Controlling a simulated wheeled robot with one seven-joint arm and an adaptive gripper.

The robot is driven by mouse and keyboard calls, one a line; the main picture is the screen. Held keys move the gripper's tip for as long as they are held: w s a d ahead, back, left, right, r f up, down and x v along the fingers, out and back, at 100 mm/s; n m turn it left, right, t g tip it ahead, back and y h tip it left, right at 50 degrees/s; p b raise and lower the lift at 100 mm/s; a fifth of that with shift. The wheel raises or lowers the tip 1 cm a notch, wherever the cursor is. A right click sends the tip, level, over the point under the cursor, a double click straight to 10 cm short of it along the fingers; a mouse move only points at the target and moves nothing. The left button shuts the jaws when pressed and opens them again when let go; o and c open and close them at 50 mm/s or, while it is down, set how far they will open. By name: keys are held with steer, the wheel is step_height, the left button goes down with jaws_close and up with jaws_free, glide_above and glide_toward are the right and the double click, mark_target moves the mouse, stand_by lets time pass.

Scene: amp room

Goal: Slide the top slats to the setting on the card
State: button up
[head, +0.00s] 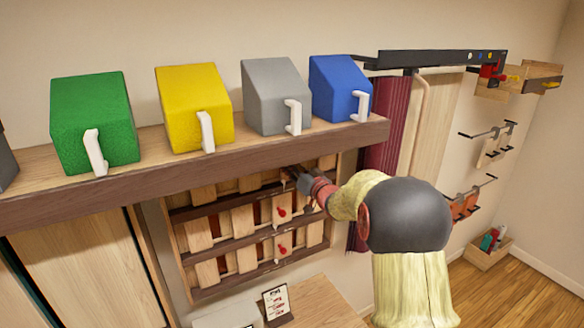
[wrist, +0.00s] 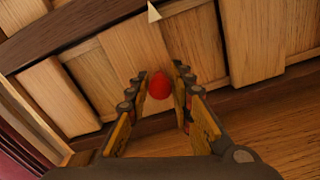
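The slat rack (head: 211,254) hangs on the wall under the shelf, with rows of pale wooden slats between dark rails. Red knobs show on slats in the middle row (head: 281,211) and bottom row (head: 282,249). My gripper (head: 290,174) is at the top row, partly hidden under the shelf. In the wrist view my open gripper (wrist: 161,72) has a finger on each side of a red knob (wrist: 159,86). The fingers look close to the knob, but I cannot tell whether they touch it. A white pointer (wrist: 153,12) shows above. The card (head: 276,302) stands below the rack, its marks too small to read.
The shelf (head: 200,170) juts out just above my arm and carries green (head: 92,118), yellow (head: 193,106), grey (head: 273,93) and blue (head: 340,86) bins. A dark red curtain (head: 386,120) hangs right of the rack. A wooden surface (head: 318,305) lies below.

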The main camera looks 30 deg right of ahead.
jaws_close()
stand_by(0.3)
steer(key=shift+a, duration=0.1)
steer(key=a+b, duration=0.4)
steer(key=a, duration=0.4)
steer(key=shift+s+b, duration=0.15)
steer(key=shift+b, duration=0.2)
steer(key=shift+o, duration=0.3)
jaws_free()
steer(key=o, duration=0.4)
steer(key=shift+a, duration=0.25)
